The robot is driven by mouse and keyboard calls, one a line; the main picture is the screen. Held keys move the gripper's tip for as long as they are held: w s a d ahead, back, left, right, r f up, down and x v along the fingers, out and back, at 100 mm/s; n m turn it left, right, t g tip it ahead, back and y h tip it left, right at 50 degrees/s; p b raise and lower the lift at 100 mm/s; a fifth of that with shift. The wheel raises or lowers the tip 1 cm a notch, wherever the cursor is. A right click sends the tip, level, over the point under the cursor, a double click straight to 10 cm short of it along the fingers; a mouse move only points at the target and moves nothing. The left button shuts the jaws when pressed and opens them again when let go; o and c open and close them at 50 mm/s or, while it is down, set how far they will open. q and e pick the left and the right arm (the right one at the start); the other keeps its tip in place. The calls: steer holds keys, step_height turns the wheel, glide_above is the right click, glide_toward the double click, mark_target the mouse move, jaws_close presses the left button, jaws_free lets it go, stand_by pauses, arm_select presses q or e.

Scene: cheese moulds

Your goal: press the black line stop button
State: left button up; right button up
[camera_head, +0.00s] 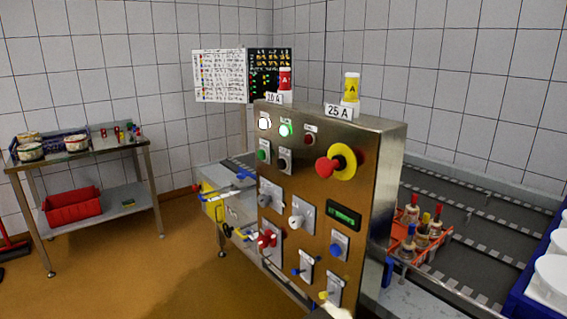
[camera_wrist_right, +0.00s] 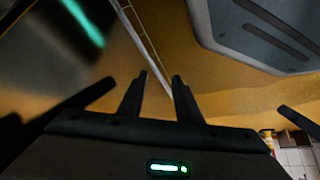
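The metal control panel (camera_head: 320,200) stands in the middle of the head view. A black button (camera_head: 284,160) on a light square plate sits in its upper left part. A green button (camera_head: 264,151) is just left of it, and a red mushroom button on a yellow collar (camera_head: 345,162) is to its right. The button does not show in that view. My left gripper is in neither view.
A conveyor (camera_head: 450,235) runs behind the panel on the right, with an orange crate (camera_head: 440,240) of bottles. A side table (camera_head: 85,150) with tubs and a red bin (camera_head: 72,207) stands at the left. The floor (camera_head: 130,260) between is clear.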

stand_by(0.4)
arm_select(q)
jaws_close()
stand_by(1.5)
